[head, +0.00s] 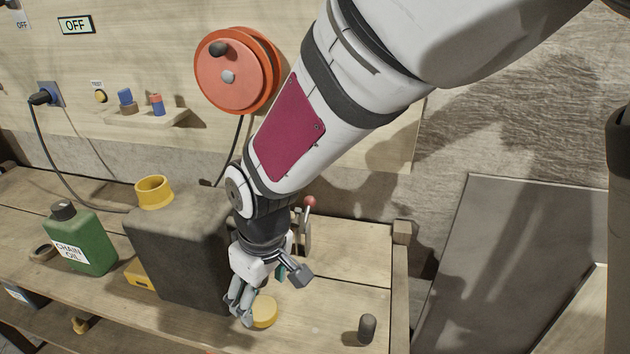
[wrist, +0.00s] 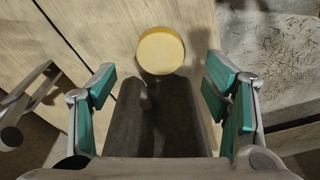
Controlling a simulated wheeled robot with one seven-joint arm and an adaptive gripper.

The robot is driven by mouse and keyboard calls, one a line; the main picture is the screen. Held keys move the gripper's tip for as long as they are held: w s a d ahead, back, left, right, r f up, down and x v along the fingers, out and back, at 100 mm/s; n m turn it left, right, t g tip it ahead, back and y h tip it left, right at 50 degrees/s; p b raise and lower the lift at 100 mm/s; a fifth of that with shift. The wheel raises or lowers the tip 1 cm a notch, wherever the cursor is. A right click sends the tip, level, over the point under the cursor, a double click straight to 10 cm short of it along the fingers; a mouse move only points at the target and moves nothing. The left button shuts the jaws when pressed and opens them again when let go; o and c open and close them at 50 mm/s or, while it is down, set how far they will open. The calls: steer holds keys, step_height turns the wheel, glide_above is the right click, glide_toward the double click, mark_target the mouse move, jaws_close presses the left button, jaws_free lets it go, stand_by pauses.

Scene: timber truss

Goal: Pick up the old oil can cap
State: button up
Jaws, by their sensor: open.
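The old oil can cap is a round yellow disc (wrist: 160,50) lying flat on the wooden bench. In the head view the cap (head: 264,312) lies right of the large dark can, partly hidden by my fingers. My gripper (head: 267,297) is open and empty above the bench, close to the cap. In the wrist view my gripper (wrist: 158,92) has its teal finger pads wide apart, and the cap shows between and beyond them. The dark can (head: 178,250) has an open yellow neck (head: 154,192) and stands to the left of my gripper.
A green chain oil bottle (head: 79,240) stands left of the can. A small dark cylinder (head: 367,329) stands at the bench's right front. A red-knobbed lever (head: 309,203) is behind my gripper. An orange reel (head: 236,70) hangs on the wall. The bench right of the cap is mostly clear.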

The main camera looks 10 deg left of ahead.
mark_target(262, 307)
steer(key=shift+w+a+f, duration=0.1)
steer(key=shift+a+f, duration=0.1)
steer(key=shift+f, duration=1.35)
steer(key=shift+w+a+f, duration=0.1)
steer(key=shift+a+f, duration=0.1)
steer(key=shift+f, duration=1.3)
steer(key=c, duration=1)
steer(key=shift+c, duration=0.3)
